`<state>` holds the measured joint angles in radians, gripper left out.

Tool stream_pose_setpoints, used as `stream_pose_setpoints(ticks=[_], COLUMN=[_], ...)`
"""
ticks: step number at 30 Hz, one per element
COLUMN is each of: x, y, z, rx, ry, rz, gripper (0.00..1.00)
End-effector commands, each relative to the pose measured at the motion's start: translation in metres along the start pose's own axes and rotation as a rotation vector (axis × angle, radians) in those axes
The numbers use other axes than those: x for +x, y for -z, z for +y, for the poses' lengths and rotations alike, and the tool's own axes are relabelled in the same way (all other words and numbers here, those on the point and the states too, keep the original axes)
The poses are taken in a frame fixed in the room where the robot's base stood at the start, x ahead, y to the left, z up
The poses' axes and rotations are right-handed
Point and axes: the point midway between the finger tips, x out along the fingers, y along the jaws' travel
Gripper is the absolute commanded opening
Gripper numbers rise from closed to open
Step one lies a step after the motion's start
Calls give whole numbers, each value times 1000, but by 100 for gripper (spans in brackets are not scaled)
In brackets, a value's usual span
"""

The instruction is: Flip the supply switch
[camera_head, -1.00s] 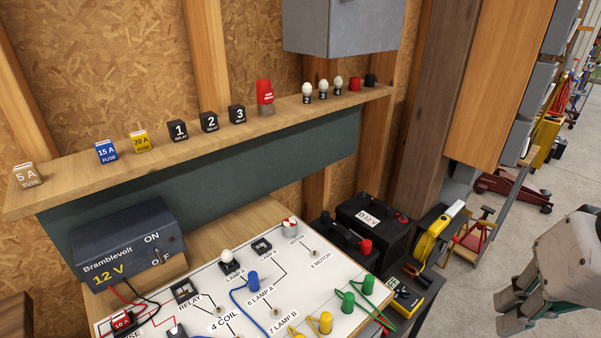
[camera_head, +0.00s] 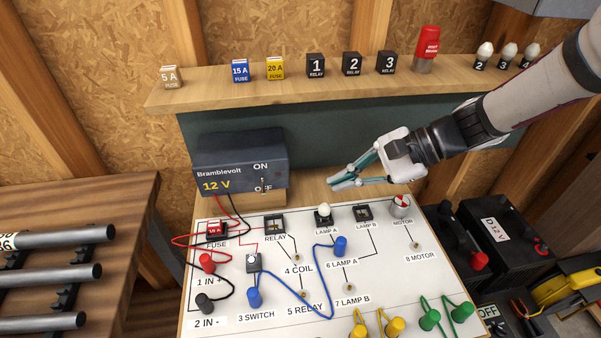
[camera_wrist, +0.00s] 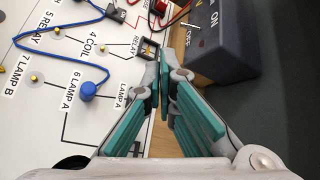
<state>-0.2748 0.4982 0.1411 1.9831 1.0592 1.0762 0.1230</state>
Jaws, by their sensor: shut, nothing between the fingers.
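The supply is a dark grey box (camera_head: 225,162) marked "Bramblevolt 12 V", standing behind the left part of the white circuit board (camera_head: 385,285). Its small lever switch (camera_head: 263,186) sits on the right of the front face between the ON and OFF labels, and its lever looks down toward OFF. In the wrist view the box (camera_wrist: 222,50) is ahead and right of the fingers. My gripper (camera_head: 335,184) is shut and empty, right of the box and apart from it, above the back edge of the board. The gripper fingers (camera_wrist: 164,80) also show in the wrist view.
A shelf (camera_head: 290,92) with fuses, relays and lamps runs above the supply. A lamp (camera_head: 324,212), a relay socket (camera_head: 274,224) and a motor (camera_head: 401,206) stand on the board below my gripper. Red and black leads run from the box to the board.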

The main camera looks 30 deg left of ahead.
Motion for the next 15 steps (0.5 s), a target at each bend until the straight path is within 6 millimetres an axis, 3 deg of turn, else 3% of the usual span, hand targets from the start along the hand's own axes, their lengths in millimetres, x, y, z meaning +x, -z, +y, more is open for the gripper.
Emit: stream_pose_setpoints(ticks=[1,6,15], x=[16,47,73], y=[7,21,25], z=[-4,-16,-22], rx=[36,120,160], ry=[15,62,83], rz=[-32,-97,-127], gripper=[0,0,0])
